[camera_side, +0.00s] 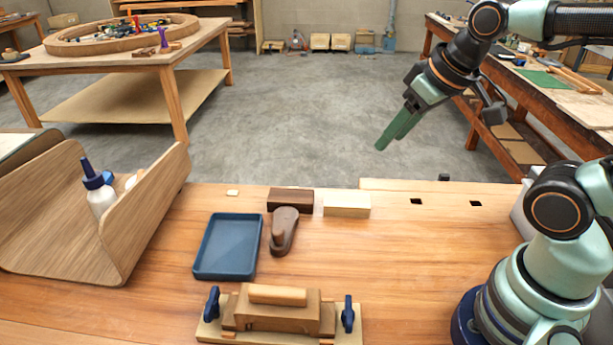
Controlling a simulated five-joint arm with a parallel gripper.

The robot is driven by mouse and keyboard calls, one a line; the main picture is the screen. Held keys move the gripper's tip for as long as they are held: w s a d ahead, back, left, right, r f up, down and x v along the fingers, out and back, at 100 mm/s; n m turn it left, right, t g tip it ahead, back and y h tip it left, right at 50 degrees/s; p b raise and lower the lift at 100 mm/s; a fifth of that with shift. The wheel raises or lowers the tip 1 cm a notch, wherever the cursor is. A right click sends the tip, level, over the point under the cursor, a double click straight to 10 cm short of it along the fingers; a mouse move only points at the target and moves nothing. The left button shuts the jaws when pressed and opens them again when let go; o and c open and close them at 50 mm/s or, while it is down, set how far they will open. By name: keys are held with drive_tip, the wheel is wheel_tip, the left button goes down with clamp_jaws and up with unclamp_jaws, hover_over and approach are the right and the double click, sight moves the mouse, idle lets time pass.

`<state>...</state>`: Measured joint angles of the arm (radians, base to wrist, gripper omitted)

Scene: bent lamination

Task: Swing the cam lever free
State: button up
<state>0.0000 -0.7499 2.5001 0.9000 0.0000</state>
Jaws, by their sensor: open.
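A wooden clamping fixture (278,312) sits at the front of the bench, with a pale rounded bar (277,295) across its top. A dark blue lever (212,303) stands at its left end and another blue lever (348,314) at its right end. Both look roughly upright; I cannot tell which is the cam lever or whether either is clamped. My gripper (391,140) has green fingers and hangs in the air beyond the bench's back edge, well above and behind the fixture. It is open and touches nothing.
A blue tray (228,247), a brown wooden tool (283,232), a dark block (290,200) and a pale block (346,205) lie behind the fixture. A curved wooden piece (75,235) with a glue bottle (101,198) stands left.

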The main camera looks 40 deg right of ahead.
drive_tip(key=shift+o, duration=1)
drive_tip(key=m+g, duration=0.1)
drive_tip(key=g, duration=0.5)
hover_over(278, 231)
wheel_tip(278, 231, down, 10)
wheel_tip(278, 231, down, 12)
drive_tip(key=shift+f, duration=0.1)
clamp_jaws()
